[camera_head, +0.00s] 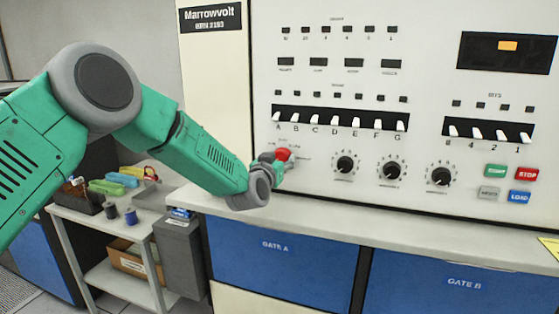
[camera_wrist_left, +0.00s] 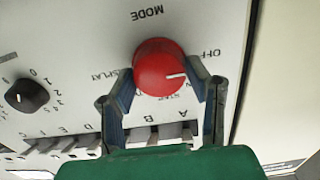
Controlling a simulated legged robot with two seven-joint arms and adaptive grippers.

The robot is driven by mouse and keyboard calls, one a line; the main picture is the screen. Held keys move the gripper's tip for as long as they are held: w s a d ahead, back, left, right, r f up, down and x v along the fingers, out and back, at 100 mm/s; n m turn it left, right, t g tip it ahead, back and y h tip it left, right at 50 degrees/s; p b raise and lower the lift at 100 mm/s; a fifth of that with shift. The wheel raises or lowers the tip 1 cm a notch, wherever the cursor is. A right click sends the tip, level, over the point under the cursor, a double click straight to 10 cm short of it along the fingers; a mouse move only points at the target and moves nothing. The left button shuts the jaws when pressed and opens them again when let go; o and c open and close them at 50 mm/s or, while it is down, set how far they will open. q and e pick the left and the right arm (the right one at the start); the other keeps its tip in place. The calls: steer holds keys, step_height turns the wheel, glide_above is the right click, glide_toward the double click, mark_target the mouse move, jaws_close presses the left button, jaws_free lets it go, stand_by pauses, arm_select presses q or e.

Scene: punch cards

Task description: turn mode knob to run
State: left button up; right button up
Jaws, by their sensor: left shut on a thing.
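The red mode knob (camera_head: 283,154) sits on the white console panel (camera_head: 330,130), left of the black dials. In the left wrist view the knob (camera_wrist_left: 158,66) is large, with the MODE lettering upside down above it. Its white pointer line aims to the right, below the OFF label and beside a label partly covered by a finger. My left gripper (camera_head: 277,163) is at the knob. In the left wrist view its two fingers (camera_wrist_left: 164,88) lie on either side of the knob and are shut on it. Several position labels are partly hidden. My right gripper is not in view.
White lever switches (camera_head: 335,121) run in a row above the knob's level. Black dials (camera_head: 345,165) and coloured buttons (camera_head: 497,171) lie to the right. A ledge (camera_head: 330,228) juts out below the panel. A cart (camera_head: 120,235) with small items stands at left.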

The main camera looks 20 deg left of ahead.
arm_select(q)
steer(key=shift+a+r, duration=0.1)
steer(key=shift+r, duration=0.05)
steer(key=shift+d+m, duration=0.25)
steer(key=shift+m, duration=1.65)
steer(key=m+b, duration=0.1)
steer(key=m, duration=0.3)
steer(key=shift+m, duration=0.3)
steer(key=o, duration=1.1)
steer(key=shift+o, duration=0.2)
steer(key=shift+w+d, duration=0.1)
